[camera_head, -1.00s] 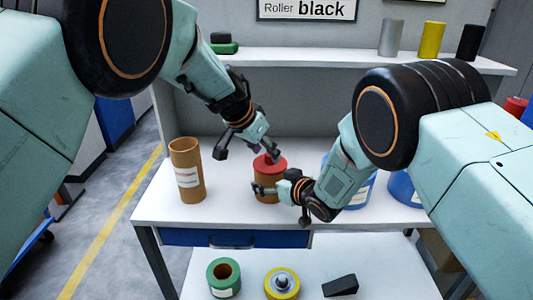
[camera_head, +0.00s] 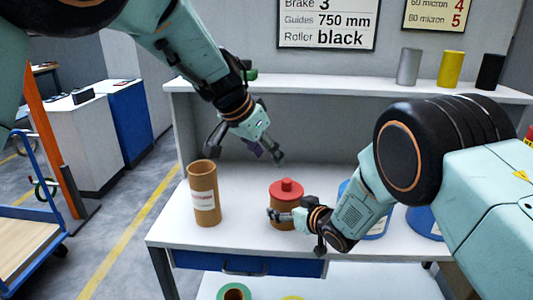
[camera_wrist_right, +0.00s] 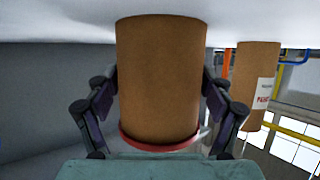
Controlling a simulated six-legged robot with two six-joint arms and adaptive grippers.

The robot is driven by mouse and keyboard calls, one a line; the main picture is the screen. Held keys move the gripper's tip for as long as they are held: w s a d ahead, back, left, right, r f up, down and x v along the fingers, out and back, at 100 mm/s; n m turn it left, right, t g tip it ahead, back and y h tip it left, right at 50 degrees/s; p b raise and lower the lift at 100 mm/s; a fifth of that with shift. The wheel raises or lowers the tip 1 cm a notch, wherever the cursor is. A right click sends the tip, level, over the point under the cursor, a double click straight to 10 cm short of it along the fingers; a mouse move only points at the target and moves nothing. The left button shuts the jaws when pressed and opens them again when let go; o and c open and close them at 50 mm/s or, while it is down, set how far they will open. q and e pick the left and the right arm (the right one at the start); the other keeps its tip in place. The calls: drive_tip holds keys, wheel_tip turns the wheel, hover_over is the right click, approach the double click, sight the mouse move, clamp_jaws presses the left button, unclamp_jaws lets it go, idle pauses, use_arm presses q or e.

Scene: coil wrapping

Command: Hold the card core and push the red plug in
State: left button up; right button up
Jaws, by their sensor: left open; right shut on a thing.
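The short brown card core (camera_head: 285,218) stands upright on the white bench. The red plug (camera_head: 287,190), a wide disc with a small knob, sits on its top end. My right gripper (camera_head: 276,215) is shut around the core's side; in the right wrist view the core (camera_wrist_right: 161,80) is between both fingers, with the plug's red rim (camera_wrist_right: 160,143) against its end. My left gripper (camera_head: 246,156) is open and empty, up and to the left of the plug, apart from it. How deep the plug sits inside the core is hidden.
A taller card tube with a label (camera_head: 204,194) stands to the left on the bench. Blue rolls (camera_head: 424,222) stand at the right, partly behind my right arm. A shelf (camera_head: 330,88) with grey, yellow and black rolls runs behind. The bench between tube and core is clear.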

drive_tip(key=o, duration=1.1)
drive_tip(key=v, duration=1.2)
drive_tip(key=shift+f, duration=0.1)
